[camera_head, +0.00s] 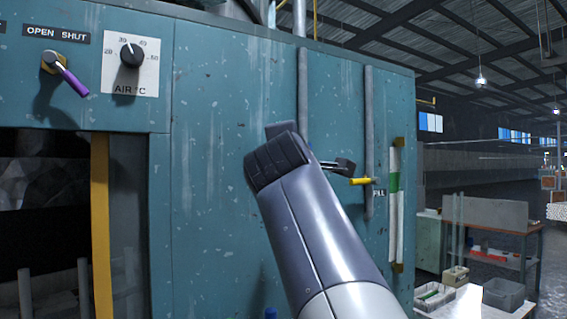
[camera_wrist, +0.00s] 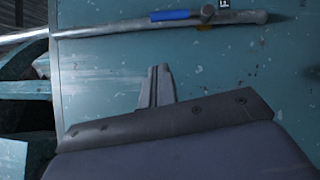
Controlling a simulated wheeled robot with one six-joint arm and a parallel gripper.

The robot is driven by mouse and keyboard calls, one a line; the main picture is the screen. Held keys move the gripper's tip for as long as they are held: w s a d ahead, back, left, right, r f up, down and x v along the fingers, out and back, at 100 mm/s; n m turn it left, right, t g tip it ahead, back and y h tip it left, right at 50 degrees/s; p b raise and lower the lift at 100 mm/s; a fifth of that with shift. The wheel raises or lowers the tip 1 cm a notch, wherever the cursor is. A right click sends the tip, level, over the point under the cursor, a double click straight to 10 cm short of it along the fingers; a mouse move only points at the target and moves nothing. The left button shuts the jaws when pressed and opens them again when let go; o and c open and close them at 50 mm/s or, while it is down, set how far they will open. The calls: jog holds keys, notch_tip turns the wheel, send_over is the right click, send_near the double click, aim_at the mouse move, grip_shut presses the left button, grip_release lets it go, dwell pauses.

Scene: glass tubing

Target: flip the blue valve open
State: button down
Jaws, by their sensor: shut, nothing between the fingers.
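The blue valve shows in the wrist view as a blue handle (camera_wrist: 175,14), lying along a grey pipe (camera_wrist: 100,26) that crosses the top of the picture. A dark hub is at its right end. There, a yellow part (camera_head: 361,181) sticks out from the right pipe (camera_head: 368,115) beside a small label.
A purple lever (camera_head: 70,80) under an OPEN/SHUT label and an AIR dial (camera_head: 131,57) sit on the blue-green panel at upper left. A second grey pipe (camera_head: 303,90) runs up the panel. A gauge strip (camera_head: 394,205) is right of the valve.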

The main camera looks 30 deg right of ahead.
jog(key=shift+v, duration=1.2)
jog(key=shift+d+r, duration=0.1)
